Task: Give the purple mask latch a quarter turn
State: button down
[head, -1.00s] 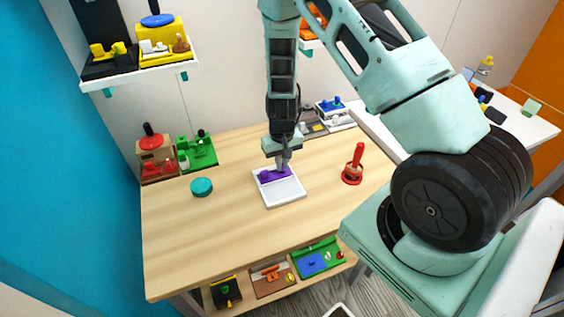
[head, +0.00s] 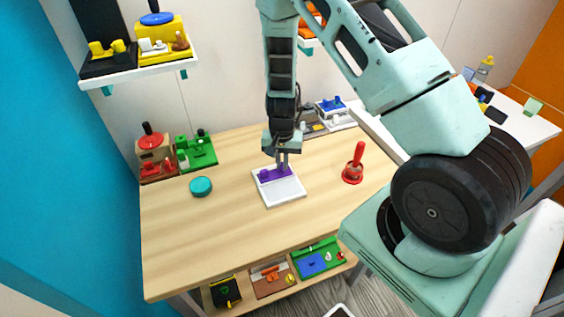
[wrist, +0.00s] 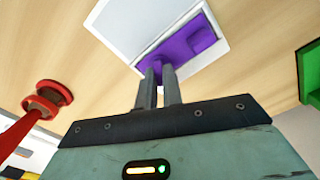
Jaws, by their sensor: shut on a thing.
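The purple mask latch (head: 266,176) lies along the back edge of a white board (head: 286,194) on the wooden table. In the wrist view the purple piece (wrist: 203,38) shows beyond my fingers, with a raised knob on it, on the white board (wrist: 138,22). My gripper (head: 282,168) points down at the right part of the purple piece. In the wrist view my gripper (wrist: 160,72) has its fingers close together on a purple part of the latch, which they mostly hide.
A red-handled object (head: 356,162) stands right of the board. A teal round piece (head: 201,187) lies to the left. Green (head: 199,152) and red-and-brown (head: 155,163) fixtures stand at the back left. The table's front is clear.

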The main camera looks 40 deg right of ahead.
aim_at(282, 164)
jog(key=m, duration=0.6)
jog(key=m+p, duration=0.1)
jog(key=m, duration=0.5)
jog(key=shift+r+p, duration=0.1)
jog(key=shift+p, duration=0.2)
jog(key=shift+m, duration=0.3)
jog(key=c, duration=1.5)
grip_release()
notch_tip(282, 164, up, 17)
jog(key=shift+r, duration=0.15)
